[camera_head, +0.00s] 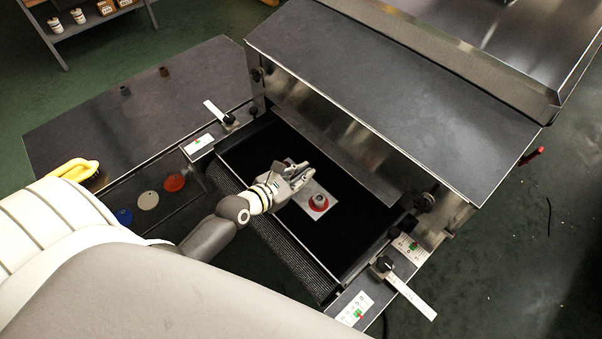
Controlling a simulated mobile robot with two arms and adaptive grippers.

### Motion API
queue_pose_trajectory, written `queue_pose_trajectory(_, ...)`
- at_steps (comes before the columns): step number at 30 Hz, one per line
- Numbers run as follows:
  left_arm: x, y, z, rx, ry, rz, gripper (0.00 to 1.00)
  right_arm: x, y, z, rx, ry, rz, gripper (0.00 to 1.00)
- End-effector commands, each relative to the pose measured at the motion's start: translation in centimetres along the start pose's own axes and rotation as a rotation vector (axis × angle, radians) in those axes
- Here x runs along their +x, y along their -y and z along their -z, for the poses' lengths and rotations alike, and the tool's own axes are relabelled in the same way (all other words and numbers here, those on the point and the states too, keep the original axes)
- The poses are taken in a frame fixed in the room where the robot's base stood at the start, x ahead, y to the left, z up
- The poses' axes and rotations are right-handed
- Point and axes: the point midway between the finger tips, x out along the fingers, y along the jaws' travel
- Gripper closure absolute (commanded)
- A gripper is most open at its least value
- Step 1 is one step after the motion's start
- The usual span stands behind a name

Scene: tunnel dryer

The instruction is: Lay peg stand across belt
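The black belt (350,226) runs into the dryer's opening. A light grey plate with a red round piece (318,203) on it, which looks like the peg stand, is over the belt near its middle. My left gripper (303,173) is above the belt, right over the plate, and hides part of it. Whether the fingers are open or shut on the plate is too small to tell. I also cannot tell whether the plate touches the belt. My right gripper is not in view.
The dryer's dark hood (390,100) stands just beyond the belt. Side rails carry white scales (410,298) and black knobs. A dark table (140,100) at left holds a yellow object (75,170). Blue, white and red discs (175,183) lie beside the belt.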

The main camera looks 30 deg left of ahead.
Motion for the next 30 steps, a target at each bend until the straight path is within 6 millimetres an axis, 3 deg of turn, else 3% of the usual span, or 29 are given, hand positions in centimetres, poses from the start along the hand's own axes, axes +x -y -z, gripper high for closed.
queue_pose_trajectory(3,0.0,-0.1,-0.1,0.0,0.001,-0.001,0.7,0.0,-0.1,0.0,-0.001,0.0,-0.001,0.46)
queue_pose_trajectory(16,-0.6,-0.1,-0.1,0.001,0.0,-0.001,0.7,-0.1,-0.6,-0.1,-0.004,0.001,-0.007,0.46)
queue_pose_trajectory(30,-8.0,0.0,0.0,0.0,-0.002,0.0,0.7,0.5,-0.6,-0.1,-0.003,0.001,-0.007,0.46)
